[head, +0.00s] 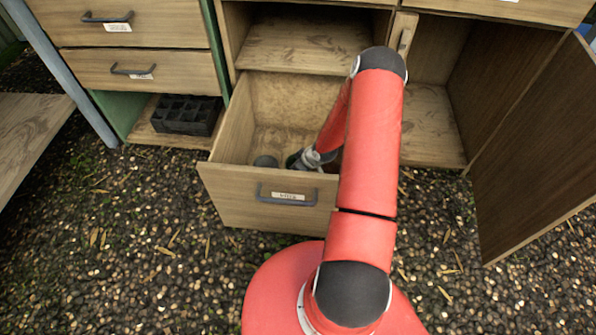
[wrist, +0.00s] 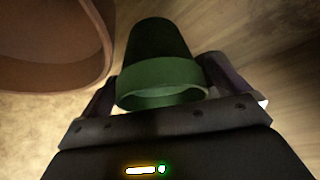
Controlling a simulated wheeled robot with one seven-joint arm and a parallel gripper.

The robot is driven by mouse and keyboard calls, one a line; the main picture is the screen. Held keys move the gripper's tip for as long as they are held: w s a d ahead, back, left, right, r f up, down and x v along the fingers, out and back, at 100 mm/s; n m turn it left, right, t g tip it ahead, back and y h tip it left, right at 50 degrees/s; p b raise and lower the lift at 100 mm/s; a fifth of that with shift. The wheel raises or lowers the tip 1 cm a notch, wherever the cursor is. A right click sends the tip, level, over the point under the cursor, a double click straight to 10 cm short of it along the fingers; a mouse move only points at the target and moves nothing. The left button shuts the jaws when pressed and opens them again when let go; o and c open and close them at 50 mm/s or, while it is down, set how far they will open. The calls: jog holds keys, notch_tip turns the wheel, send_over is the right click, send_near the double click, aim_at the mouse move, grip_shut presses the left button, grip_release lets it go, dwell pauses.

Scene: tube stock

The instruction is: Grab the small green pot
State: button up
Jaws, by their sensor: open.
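The small green pot (wrist: 160,75) lies between the two fingers of my gripper (wrist: 158,84) in the wrist view. Its rim faces the camera and its darker body narrows away from it. One finger stands on each side of the pot, and the jaws are open; I cannot tell whether either finger touches it. In the head view my gripper (head: 298,160) reaches down into the open drawer (head: 222,178). A sliver of dark green shows beside it there, and the arm hides most of the rest.
A large brown pot (wrist: 55,40) is close to the left of the green pot. A small dark round thing (head: 265,161) sits in the drawer, left of my gripper. A cupboard door (head: 535,150) stands open at right. A black tray (head: 187,114) lies on the left shelf.

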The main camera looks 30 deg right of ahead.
jog(key=c, duration=1)
jog(key=shift+r, duration=0.15)
